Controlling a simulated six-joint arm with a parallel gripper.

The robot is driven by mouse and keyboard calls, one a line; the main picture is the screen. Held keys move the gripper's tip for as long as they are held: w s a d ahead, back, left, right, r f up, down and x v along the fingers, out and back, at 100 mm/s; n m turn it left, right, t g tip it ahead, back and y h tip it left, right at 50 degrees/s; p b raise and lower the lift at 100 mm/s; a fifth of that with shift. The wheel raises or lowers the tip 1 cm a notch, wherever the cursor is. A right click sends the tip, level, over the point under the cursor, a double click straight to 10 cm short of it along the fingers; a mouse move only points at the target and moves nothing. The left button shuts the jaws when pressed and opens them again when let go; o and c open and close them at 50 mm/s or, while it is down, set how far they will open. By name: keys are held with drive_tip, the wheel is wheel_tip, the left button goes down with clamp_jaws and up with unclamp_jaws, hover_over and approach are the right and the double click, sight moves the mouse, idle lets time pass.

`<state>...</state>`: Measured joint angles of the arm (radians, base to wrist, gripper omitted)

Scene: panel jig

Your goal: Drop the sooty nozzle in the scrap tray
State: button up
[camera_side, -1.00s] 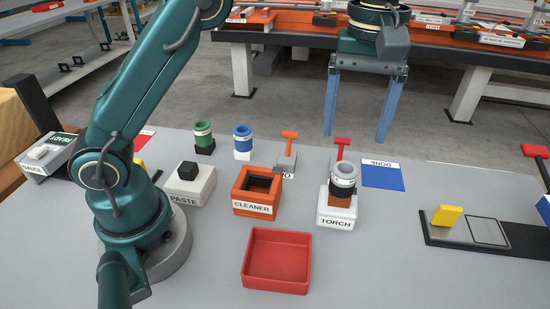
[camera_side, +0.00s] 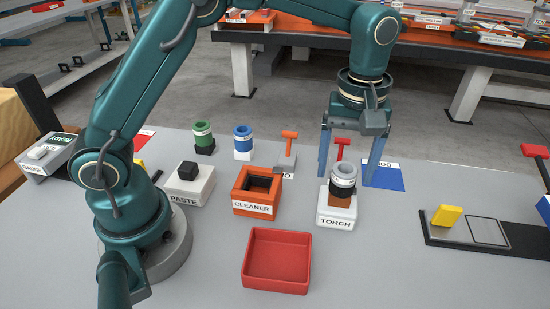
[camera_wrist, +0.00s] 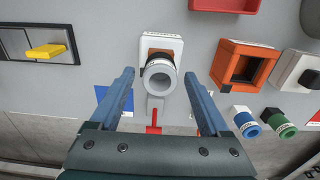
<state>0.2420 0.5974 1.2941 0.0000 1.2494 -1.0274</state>
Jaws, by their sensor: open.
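A grey nozzle with a dark band (camera_side: 343,180) stands upright on the brown top of the white block labelled TORCH (camera_side: 335,222). I take it for the sooty nozzle, though soot is hard to make out. It also shows in the wrist view (camera_wrist: 160,78), end-on. My gripper (camera_side: 348,178) is open, its two blue fingers pointing down around or just behind the nozzle. In the wrist view the gripper (camera_wrist: 158,76) has a finger on each side of it, with gaps. The red square tray (camera_side: 276,287) is empty, in front of the torch block; its edge shows in the wrist view (camera_wrist: 225,5).
An orange box labelled CLEANER (camera_side: 255,209) stands left of the torch block. A PASTE block (camera_side: 189,190), a green nozzle (camera_side: 203,134) and a blue nozzle (camera_side: 243,138) are further left and behind. Red and orange levers stand behind.

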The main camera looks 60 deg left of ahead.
sight(345, 169)
clamp_jaws()
drive_tip(key=shift+r, duration=0.75)
idle(0.4)
drive_tip(key=shift+r, duration=1.5)
